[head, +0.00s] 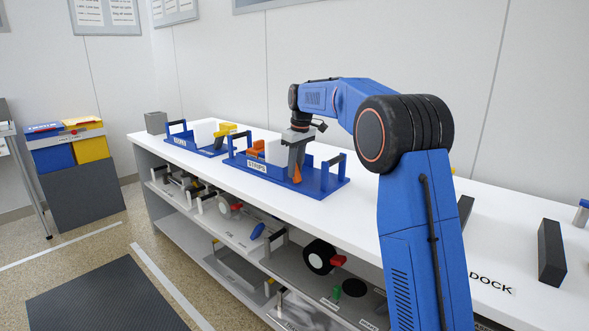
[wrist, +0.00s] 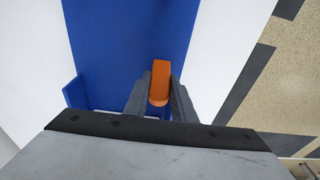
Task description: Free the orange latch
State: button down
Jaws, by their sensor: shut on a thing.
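The orange latch (head: 297,174) is an upright orange piece at the front of the blue tray labelled STRIPS (head: 315,189). My gripper (head: 296,168) reaches down over this tray and is shut on the latch. In the wrist view the latch (wrist: 160,78) stands between the two grey fingers of my gripper (wrist: 160,101), above the blue tray floor (wrist: 125,35). The latch's lower end is hidden, so I cannot tell how it joins the tray.
A second blue tray (head: 197,149) with yellow parts (head: 226,128) stands to the left on the white bench (head: 370,205). Black handles rise at the tray ends. A grey block (head: 156,122) is at the far left. Black blocks (head: 551,253) stand at the right near DOCK.

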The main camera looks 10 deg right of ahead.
jog(key=shift+s+d+r+t+y, duration=0.1)
jog(key=shift+s+d+t+y, duration=0.35)
jog(key=shift+t+y, duration=0.45)
jog(key=shift+s+d+f+t+y, duration=0.1)
jog(key=shift+s+d+t+y, duration=0.15)
jog(key=shift+t+y, duration=0.4)
jog(key=shift+s+d+f+t+y, duration=0.1)
jog(key=shift+s+t+y, duration=0.25)
jog(key=shift+t, duration=0.5)
jog(key=c, duration=1.5)
grip_release()
jog(key=shift+d+r, duration=0.1)
jog(key=v, duration=1.7)
jog(key=shift+s, duration=0.2)
